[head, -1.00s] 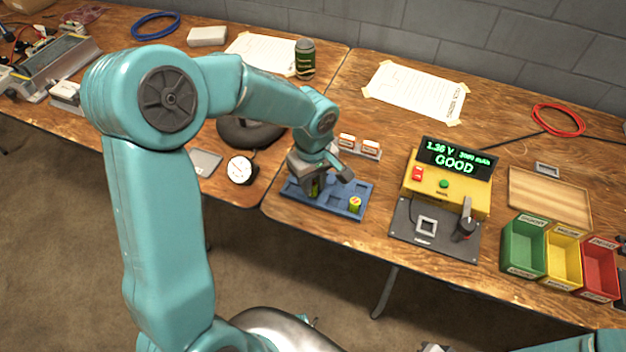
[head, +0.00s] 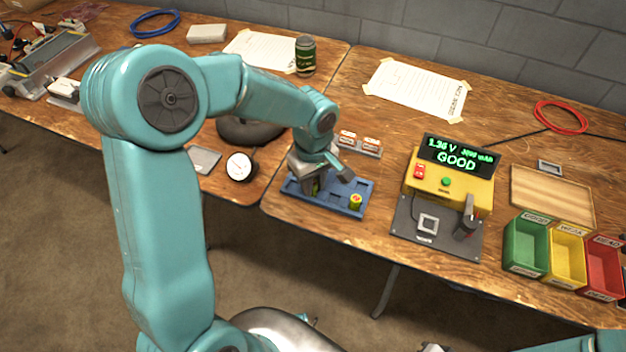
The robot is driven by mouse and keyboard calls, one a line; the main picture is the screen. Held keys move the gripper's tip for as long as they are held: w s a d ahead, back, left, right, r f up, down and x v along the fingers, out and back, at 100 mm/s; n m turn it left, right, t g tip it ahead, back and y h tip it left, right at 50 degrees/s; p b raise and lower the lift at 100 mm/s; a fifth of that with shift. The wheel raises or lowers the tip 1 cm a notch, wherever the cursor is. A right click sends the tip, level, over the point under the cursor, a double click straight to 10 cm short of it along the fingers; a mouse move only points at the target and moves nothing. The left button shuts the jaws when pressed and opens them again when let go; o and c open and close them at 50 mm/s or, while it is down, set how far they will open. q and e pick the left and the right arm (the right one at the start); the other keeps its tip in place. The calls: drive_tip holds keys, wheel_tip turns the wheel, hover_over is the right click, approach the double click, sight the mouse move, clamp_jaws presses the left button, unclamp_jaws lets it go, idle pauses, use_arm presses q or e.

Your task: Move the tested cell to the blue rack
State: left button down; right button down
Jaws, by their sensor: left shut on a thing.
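The blue rack (head: 332,207) lies at the front edge of the right bench, with several square pockets. My left gripper (head: 320,178) is over its left part, shut on a cell (head: 315,186). The cell is mostly hidden by the jaws, and I cannot tell whether its bottom end is inside a pocket. My right gripper is not in view.
Green (head: 523,262), yellow (head: 563,268) and red (head: 602,280) bins stand at the right front. Bench between rack and tester is clear.

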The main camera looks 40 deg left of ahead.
use_arm(q)
drive_tip(key=shift+f+b, duration=0.3)
drive_tip(key=shift+b, duration=0.05)
idle(0.3)
drive_tip(key=c, duration=0.9)
unclamp_jaws()
drive_tip(key=shift+r, duration=0.15)
drive_tip(key=shift+r+p, duration=2.4)
drive_tip(key=shift+r, duration=1)
drive_tip(key=shift+s, duration=0.1)
